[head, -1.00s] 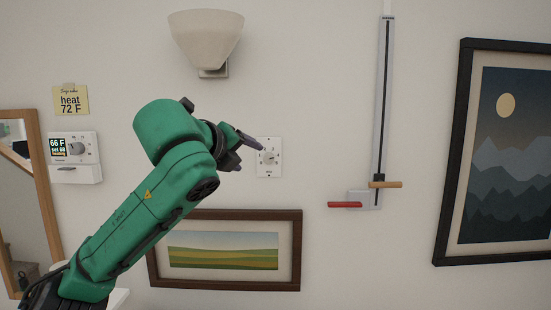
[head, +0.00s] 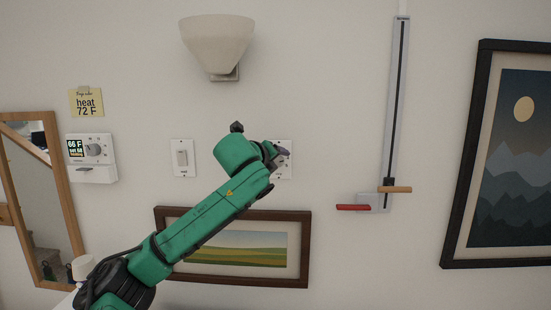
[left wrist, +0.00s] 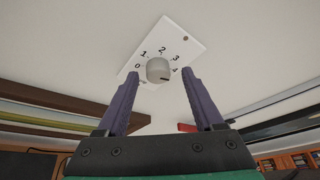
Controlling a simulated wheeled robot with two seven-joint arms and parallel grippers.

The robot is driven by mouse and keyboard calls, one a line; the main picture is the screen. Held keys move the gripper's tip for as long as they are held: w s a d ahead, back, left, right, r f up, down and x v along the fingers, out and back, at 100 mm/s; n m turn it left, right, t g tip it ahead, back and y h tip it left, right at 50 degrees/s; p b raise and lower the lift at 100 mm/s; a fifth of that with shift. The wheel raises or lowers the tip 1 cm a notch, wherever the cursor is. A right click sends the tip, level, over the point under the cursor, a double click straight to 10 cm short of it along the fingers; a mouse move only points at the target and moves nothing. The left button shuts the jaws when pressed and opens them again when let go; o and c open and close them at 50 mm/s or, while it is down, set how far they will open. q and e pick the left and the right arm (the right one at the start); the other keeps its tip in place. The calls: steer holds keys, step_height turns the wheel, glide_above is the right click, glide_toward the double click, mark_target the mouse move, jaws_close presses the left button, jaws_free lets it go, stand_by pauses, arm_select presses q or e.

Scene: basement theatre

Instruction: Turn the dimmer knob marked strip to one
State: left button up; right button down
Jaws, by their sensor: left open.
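The dimmer is a white wall plate (left wrist: 180,42) with a round grey knob (left wrist: 158,69) and printed numbers from 0 upward around it. A dark mark shows on the knob's lower right side, in the left wrist view. My left gripper (left wrist: 160,75) is open, with one purple finger on each side of the knob in that picture; I cannot tell whether they touch it. In the head view my left gripper (head: 281,152) is in front of the plate (head: 287,172) and hides its knob. No strip label is readable. My right gripper is not in view.
A light switch (head: 181,158) and a thermostat (head: 93,149) are left of the dimmer. A framed landscape (head: 306,240) hangs below, a wall lamp (head: 217,42) above. A vertical slider rail (head: 394,110) with red (head: 353,207) and tan (head: 396,189) handles is to the right.

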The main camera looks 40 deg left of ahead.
arm_select(q)
steer(key=shift+w+a+f, duration=0.1)
steer(key=shift+a, duration=0.05)
steer(key=c, duration=0.6)
steer(key=shift+w, duration=0.1)
jaws_close()
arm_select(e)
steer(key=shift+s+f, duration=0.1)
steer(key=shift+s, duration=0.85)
arm_select(q)
steer(key=shift+f, duration=0.1)
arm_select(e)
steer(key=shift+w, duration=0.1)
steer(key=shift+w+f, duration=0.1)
